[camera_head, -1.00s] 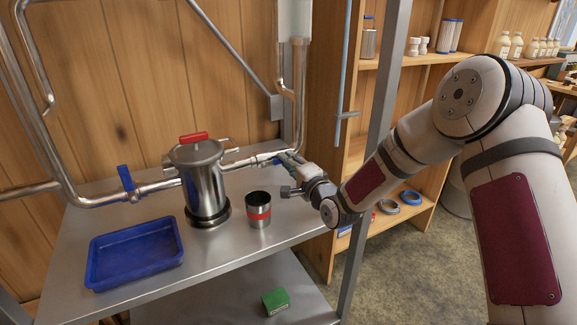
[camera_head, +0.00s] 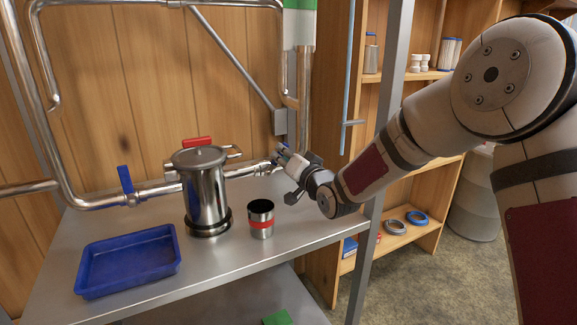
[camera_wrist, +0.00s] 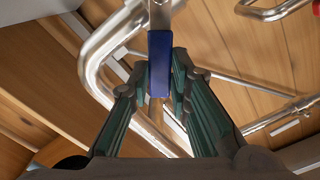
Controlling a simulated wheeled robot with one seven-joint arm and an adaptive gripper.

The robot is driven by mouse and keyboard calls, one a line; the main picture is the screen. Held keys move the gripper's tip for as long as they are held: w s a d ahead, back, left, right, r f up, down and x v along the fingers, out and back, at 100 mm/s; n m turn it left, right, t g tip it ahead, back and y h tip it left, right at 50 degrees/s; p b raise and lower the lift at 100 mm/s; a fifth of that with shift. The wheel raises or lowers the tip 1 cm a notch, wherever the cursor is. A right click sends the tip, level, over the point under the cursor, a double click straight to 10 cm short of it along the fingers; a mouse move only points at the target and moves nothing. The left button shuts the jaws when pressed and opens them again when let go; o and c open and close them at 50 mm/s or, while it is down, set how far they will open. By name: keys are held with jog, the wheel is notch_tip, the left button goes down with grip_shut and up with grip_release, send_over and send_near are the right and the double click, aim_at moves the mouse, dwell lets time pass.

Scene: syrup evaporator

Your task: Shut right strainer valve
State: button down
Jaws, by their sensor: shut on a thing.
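The steel strainer canister (camera_head: 205,190) with a red lid handle (camera_head: 197,142) stands on the metal table, with pipes on both sides. My gripper (camera_head: 280,156) is at the pipe to its right, its fingers pointing up and left. In the wrist view, my gripper (camera_wrist: 160,78) has its green-padded fingers closed around the blue handle of the right valve (camera_wrist: 160,62). In the head view the gripper mostly hides that handle and valve. The left valve's blue handle (camera_head: 125,179) stands upright, across its pipe.
A blue tray (camera_head: 128,262) lies at the table's front left. A steel cup with a red band (camera_head: 261,218) stands near my gripper. A metal post (camera_head: 378,150) rises at the table's right edge, before wooden shelves. A green block (camera_head: 277,318) is low at the front.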

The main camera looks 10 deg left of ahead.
jog(key=a+n+b, duration=0.1)
jog(key=n+b, duration=0.1)
jog(key=s+a+n+b, duration=0.1)
jog(key=n+b, duration=0.1)
jog(key=n, duration=0.1)
jog(key=s+a+r+n+b, duration=0.1)
jog(key=n+b, duration=0.1)
jog(key=b, duration=0.1)
jog(key=shift+s+a, duration=0.1)
jog(key=shift+n, duration=0.3)
jog(key=c, duration=1.5)
grip_release()
jog(key=shift+r, duration=0.1)
jog(key=shift+s, duration=0.1)
jog(key=v, duration=1.2)
